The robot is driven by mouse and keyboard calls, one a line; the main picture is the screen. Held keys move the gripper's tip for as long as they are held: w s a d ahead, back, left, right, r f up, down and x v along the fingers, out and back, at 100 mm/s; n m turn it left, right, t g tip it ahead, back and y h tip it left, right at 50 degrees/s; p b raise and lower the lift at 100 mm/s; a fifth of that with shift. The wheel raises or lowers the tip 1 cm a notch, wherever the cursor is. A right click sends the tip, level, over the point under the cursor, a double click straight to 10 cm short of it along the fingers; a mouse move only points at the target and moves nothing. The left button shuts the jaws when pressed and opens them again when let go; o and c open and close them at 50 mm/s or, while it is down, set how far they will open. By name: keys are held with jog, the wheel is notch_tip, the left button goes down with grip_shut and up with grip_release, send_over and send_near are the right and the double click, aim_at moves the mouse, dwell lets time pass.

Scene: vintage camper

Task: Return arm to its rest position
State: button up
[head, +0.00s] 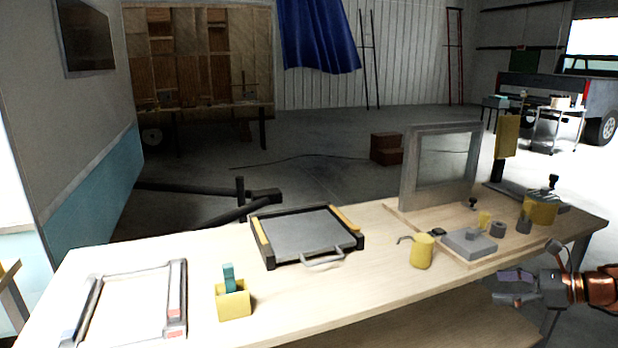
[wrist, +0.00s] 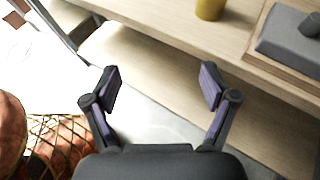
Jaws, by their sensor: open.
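My gripper (head: 510,288) is at the right in the head view, beside the front edge of the wooden workbench (head: 340,284) and apart from it. In the wrist view my gripper (wrist: 160,88) has its two dark, purple-padded fingers spread wide with nothing between them. Behind the fingers the wrist view shows pale floor and the bench's lower shelf (wrist: 140,62). Most of my arm is outside the head view, past its right edge.
On the bench are a yellow mug (head: 422,251), a grey block (head: 468,243), a framed panel (head: 441,168), a black-rimmed tray (head: 303,233), a yellow box (head: 233,300) and a grey frame (head: 177,290). A copper-coloured rounded thing (wrist: 12,130) is at the wrist view's left.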

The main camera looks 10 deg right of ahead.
jog(key=s+a+r+n+g+p, duration=0.1)
jog(key=a+r+n+g, duration=0.15)
jog(key=a, duration=0.55)
jog(key=a+r+n+g+p, duration=0.15)
jog(key=a+n, duration=0.25)
jog(key=a, duration=0.4)
jog(key=s+a+r+n+g+h+p, duration=0.1)
jog(key=s+a+n+g+p, duration=0.15)
jog(key=s+a+n, duration=0.4)
jog(key=s+a+r+n+g+h+p, duration=0.1)
jog(key=s+a+n+g+h, duration=0.2)
jog(key=a, duration=0.6)
jog(key=s+a+n+g+h+p, duration=0.1)
jog(key=s+n+h+p, duration=0.3)
jog(key=s+n, duration=0.6)
jog(key=s+h, duration=0.1)
jog(key=s, duration=0.9)
jog(key=shift+n+h, duration=0.3)
jog(key=shift+h, duration=0.1)
jog(key=shift+g, duration=0.25)
jog(key=shift+c, duration=0.4)
